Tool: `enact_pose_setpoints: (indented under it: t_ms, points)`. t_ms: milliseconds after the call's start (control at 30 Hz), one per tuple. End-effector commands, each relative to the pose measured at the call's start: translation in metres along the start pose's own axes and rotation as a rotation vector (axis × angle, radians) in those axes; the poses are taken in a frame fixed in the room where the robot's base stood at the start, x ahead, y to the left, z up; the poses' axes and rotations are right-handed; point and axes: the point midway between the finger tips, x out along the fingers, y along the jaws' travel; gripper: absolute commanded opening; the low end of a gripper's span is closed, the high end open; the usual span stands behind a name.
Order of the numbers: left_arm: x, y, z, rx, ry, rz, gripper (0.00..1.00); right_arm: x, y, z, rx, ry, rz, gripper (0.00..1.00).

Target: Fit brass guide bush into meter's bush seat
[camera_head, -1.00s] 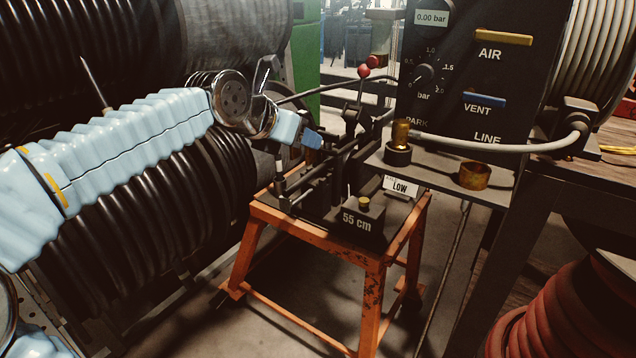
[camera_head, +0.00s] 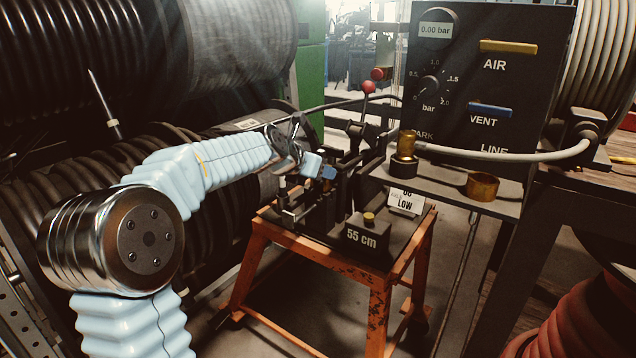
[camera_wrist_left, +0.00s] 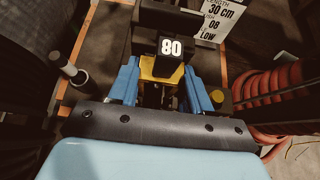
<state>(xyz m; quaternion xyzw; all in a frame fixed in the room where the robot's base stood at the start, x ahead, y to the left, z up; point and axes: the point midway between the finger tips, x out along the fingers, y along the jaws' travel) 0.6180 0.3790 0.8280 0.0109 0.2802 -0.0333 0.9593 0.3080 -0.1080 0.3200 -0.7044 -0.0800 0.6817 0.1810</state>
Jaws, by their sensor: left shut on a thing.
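My left gripper (camera_head: 328,172) reaches in from the left to the black bench device on the orange stand. In the left wrist view its blue fingers (camera_wrist_left: 160,85) stand either side of a yellow-and-black piece (camera_wrist_left: 160,68) and are shut on it. The meter's bush seat cannot be made out. My right gripper is not in view.
The orange stand (camera_head: 379,302) carries a block marked 55 cm (camera_head: 366,238) with a brass knob. A brass hose fitting (camera_head: 405,146) stands on the shelf (camera_head: 440,184) below the black pressure panel (camera_head: 487,80). Red-knobbed levers (camera_head: 368,87) rise behind the device. Hose reels fill the left.

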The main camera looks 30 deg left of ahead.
Motion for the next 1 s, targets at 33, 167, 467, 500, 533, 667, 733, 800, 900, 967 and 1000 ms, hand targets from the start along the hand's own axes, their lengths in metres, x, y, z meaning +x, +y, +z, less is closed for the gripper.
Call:
enact_pose_setpoints:
  t_ms: [33, 167, 467, 500, 533, 667, 733, 800, 900, 967, 1000]
  points:
    - [0.009, -0.001, -0.018, 0.003, 0.031, -0.006, 0.0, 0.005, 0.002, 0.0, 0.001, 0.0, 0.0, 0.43]
    - [0.011, -0.002, -0.022, 0.004, 0.041, -0.008, 0.0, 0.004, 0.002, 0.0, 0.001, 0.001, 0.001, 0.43]
    - [0.011, -0.001, -0.022, 0.004, 0.037, -0.005, 0.78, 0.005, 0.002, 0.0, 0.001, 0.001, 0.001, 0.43]
    - [0.01, -0.001, -0.021, 0.004, 0.035, -0.005, 0.78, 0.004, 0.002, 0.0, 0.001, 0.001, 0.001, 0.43]
    - [0.01, -0.001, -0.02, 0.004, 0.034, -0.005, 0.78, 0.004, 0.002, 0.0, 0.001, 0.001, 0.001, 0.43]
    - [0.009, -0.001, -0.018, 0.003, 0.03, -0.005, 0.78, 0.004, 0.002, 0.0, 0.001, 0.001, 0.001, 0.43]
    - [0.008, -0.001, -0.018, 0.003, 0.029, -0.006, 0.78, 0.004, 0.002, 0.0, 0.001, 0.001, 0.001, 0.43]
    - [0.006, -0.001, -0.016, 0.003, 0.028, -0.006, 0.78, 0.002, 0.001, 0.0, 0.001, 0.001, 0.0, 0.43]
    - [-0.006, -0.002, -0.014, 0.004, 0.025, -0.007, 0.78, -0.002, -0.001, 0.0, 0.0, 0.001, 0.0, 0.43]
    - [-0.017, -0.002, -0.012, 0.003, 0.024, -0.007, 0.78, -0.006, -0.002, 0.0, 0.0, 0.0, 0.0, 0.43]
    - [-0.026, -0.002, -0.011, 0.003, 0.022, -0.008, 0.78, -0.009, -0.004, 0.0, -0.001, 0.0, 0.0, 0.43]
